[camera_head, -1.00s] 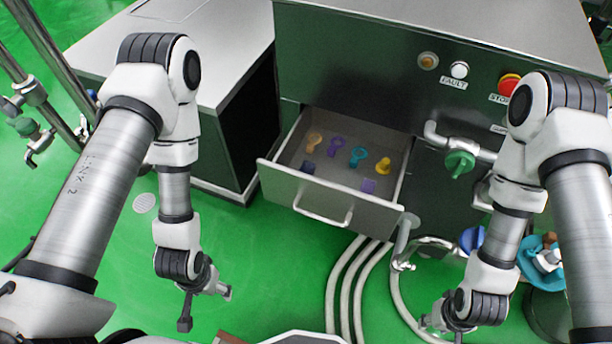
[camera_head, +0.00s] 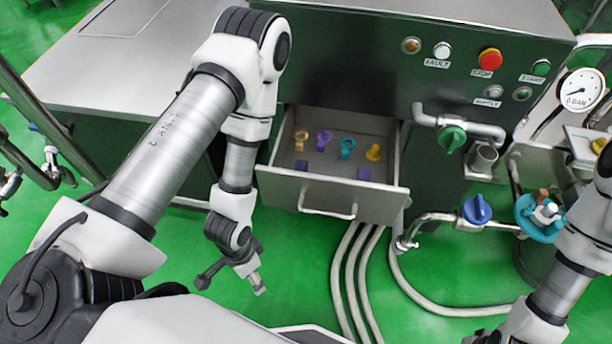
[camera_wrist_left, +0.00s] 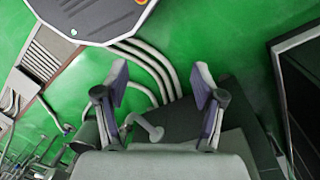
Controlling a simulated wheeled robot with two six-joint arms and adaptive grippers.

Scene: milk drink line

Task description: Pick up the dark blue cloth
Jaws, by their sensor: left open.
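A small dark blue folded piece (camera_head: 302,166), which looks like the cloth, lies at the front left inside the open drawer (camera_head: 375,205). A similar purple piece (camera_head: 363,174) lies at the front right of the drawer. My left gripper (camera_head: 232,283) is open and empty, below and to the left of the drawer in the head view, apart from it. In the left wrist view its two fingers (camera_wrist_left: 160,90) are spread with nothing between them, and no cloth shows there. My right arm comes in at the lower right of the head view, but its fingers are out of frame.
Behind the cloths lie orange, purple, blue and yellow keyhole-shaped pieces (camera_head: 347,148). The drawer handle (camera_head: 327,211) sticks out in front. Pipes with a green valve (camera_head: 451,139) and a blue valve (camera_head: 476,209) stand to the right. Hoses run over the floor below.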

